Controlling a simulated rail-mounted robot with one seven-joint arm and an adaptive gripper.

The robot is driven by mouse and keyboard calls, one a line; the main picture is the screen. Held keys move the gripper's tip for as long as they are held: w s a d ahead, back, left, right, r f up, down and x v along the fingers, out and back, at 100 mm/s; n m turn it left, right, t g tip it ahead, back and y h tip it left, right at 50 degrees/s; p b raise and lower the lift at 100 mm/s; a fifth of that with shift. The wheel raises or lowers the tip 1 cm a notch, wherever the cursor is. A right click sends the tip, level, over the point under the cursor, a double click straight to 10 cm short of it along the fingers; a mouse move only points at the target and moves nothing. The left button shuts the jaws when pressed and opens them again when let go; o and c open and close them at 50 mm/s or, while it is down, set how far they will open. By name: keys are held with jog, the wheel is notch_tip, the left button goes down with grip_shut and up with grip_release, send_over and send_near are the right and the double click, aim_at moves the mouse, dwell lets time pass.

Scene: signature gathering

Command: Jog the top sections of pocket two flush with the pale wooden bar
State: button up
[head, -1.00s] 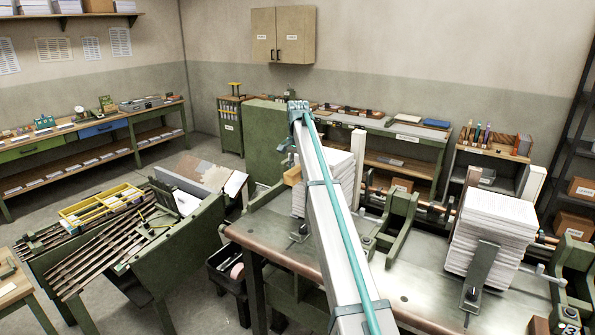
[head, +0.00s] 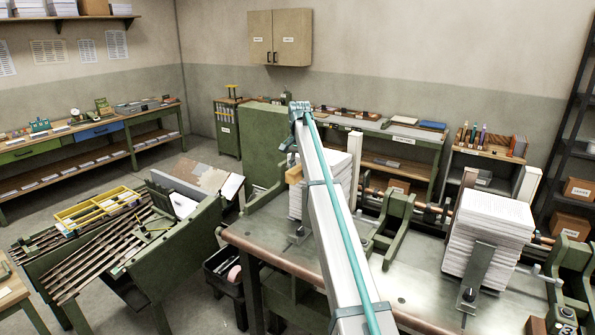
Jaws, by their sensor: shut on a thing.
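The pale wooden bar (head: 294,174) shows as a short tan end left of my arm, against the upper left of the left paper stack (head: 341,168). My gripper (head: 291,162) is small and mostly hidden behind my arm; it is shut on the bar. My arm also hides much of the left stack, so I cannot tell whether bar and sheets touch. A second, taller stack of white sections (head: 489,250) stands at the right, its layers slightly uneven, with a grey metal plate (head: 480,268) in front. I cannot read which pocket is two.
Green brackets (head: 392,232) stand between the stacks on the grey machine bed, which has a copper-coloured front rail (head: 270,255). A green slatted feeder (head: 165,255) and a black bin (head: 222,272) are at the left. Bare floor shows behind the feeder.

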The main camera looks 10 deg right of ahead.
aim_at(292, 172)
jog(key=shift+w+d, duration=0.4)
jog(key=shift+w, duration=0.05)
jog(key=shift+s+a+r, duration=0.35)
jog(key=shift+s+a, duration=0.35)
jog(key=shift+s, duration=0.05)
jog(key=shift+s+a+r, duration=0.35)
jog(key=shift+s+a, duration=0.35)
jog(key=shift+s, duration=0.05)
jog(key=shift+s+a+r, duration=0.35)
jog(key=shift+s+a, duration=0.35)
jog(key=shift+s, duration=0.05)
